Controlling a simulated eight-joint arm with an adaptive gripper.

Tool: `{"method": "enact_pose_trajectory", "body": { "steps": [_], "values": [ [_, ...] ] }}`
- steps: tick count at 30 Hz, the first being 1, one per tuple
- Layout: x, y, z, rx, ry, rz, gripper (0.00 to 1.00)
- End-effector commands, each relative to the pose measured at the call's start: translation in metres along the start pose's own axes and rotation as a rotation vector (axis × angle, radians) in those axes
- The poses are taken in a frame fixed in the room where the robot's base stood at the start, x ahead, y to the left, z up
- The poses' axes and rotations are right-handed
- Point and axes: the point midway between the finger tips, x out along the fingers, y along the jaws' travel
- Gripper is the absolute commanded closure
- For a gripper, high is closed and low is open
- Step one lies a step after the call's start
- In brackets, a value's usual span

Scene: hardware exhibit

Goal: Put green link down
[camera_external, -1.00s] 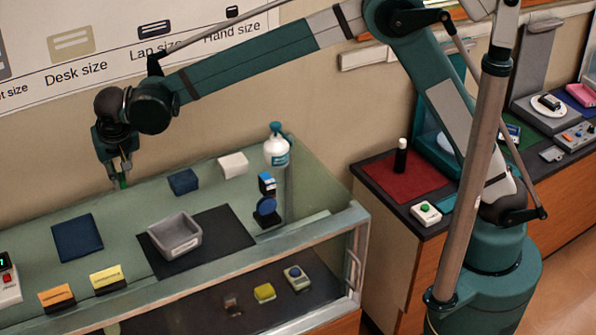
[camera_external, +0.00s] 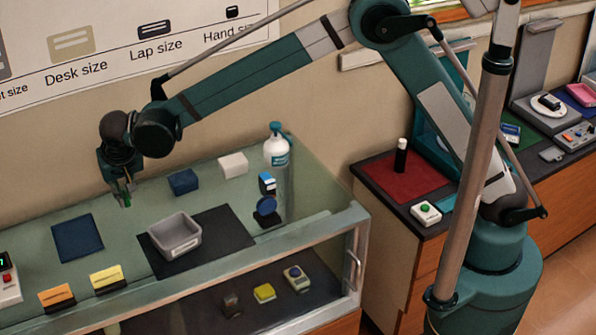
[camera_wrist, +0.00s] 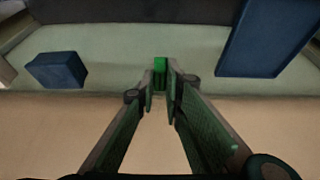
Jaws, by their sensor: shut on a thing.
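The green link (camera_wrist: 160,66) is a small bright green piece between the fingertips of my gripper (camera_wrist: 161,82) in the wrist view. My gripper is shut on it. In the outside view my gripper (camera_external: 124,199) points down over the back part of the glass-topped counter (camera_external: 215,190), and a bit of green shows at its tips. I cannot tell whether the link touches the counter top or hangs just above it.
A dark blue block (camera_external: 183,182) and a white block (camera_external: 233,164) lie to the right. A flat navy pad (camera_external: 77,238) lies front left. A grey tray (camera_external: 172,248) stands on a black mat (camera_external: 228,232). A white bottle (camera_external: 277,152) stands at the back right.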

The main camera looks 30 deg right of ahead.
Motion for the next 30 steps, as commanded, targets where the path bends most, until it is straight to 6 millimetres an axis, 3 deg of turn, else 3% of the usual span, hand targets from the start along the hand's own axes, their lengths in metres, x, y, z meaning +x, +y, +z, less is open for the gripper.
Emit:
{"method": "enact_pose_trajectory", "body": {
  "steps": [9, 24, 25, 27, 30],
  "values": [
    [0.028, 0.0, 0.011, 0.0, 0.0, 0.0, 0.98],
    [0.034, 0.0, 0.014, 0.0, 0.0, 0.0, 0.98],
    [0.034, 0.0, 0.014, 0.0, 0.0, 0.0, 0.87],
    [0.034, 0.0, 0.014, 0.0, 0.0, 0.0, 0.78],
    [0.033, 0.0, 0.014, 0.0, 0.0, 0.0, 0.75]
  ]
}}
